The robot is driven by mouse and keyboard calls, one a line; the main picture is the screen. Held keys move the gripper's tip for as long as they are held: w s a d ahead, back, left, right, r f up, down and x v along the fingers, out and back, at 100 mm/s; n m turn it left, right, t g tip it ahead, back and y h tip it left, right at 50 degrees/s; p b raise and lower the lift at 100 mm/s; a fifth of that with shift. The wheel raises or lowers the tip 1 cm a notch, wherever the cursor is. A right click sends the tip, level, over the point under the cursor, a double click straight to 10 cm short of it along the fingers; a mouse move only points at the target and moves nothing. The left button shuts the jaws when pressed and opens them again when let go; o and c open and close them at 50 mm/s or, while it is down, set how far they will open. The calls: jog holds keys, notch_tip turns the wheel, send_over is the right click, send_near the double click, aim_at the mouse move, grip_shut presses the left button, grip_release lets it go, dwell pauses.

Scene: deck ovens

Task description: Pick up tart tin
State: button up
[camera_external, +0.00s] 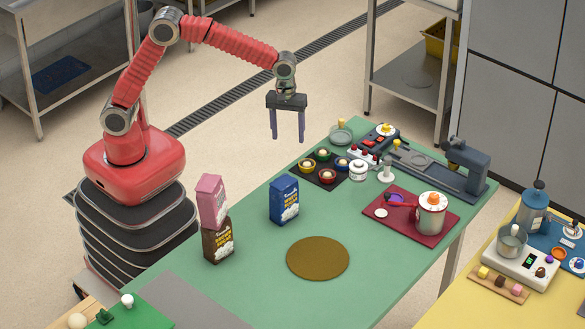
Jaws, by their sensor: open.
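My gripper (288,137) hangs open and empty, fingers pointing down, above the far left edge of the green table (385,262). Several small round tins or cups with coloured rims sit on a dark mat (325,181) to its lower right: yellow (307,165), green (323,153), blue (342,164) and red (328,176). Each has a pale centre. A shallow greyish dish (341,136) stands behind them. I cannot tell for sure which of these is the tart tin. Nothing is between my fingers.
A blue bag (283,201) and a pink bag (211,200) stacked on a brown bag (217,241) stand upright on the left. A grey machine (466,165) stands behind. A brown round mat (318,258) lies bare.

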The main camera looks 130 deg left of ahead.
jog(key=w+a+r+n, duration=0.1)
jog(key=n, duration=0.2)
jog(key=w+a+r+n, duration=0.1)
jog(key=n, duration=0.3)
jog(key=w+a+r+n, duration=0.1)
jog(key=w+n, duration=0.1)
jog(key=n, duration=0.2)
jog(key=shift+a, duration=0.15)
send_over(307, 160)
jog(key=d, duration=0.2)
jog(key=shift+w+a+f, duration=0.1)
jog(key=shift+w+f, duration=0.05)
jog(key=shift+f, duration=2.05)
jog(key=shift+w+f, duration=0.15)
jog(key=shift+f, duration=2)
jog(key=shift+w+f, duration=0.2)
jog(key=shift+f, duration=1.1)
jog(key=shift+w+f, duration=0.15)
jog(key=shift+f, duration=1.1)
jog(key=shift+c, duration=0.2)
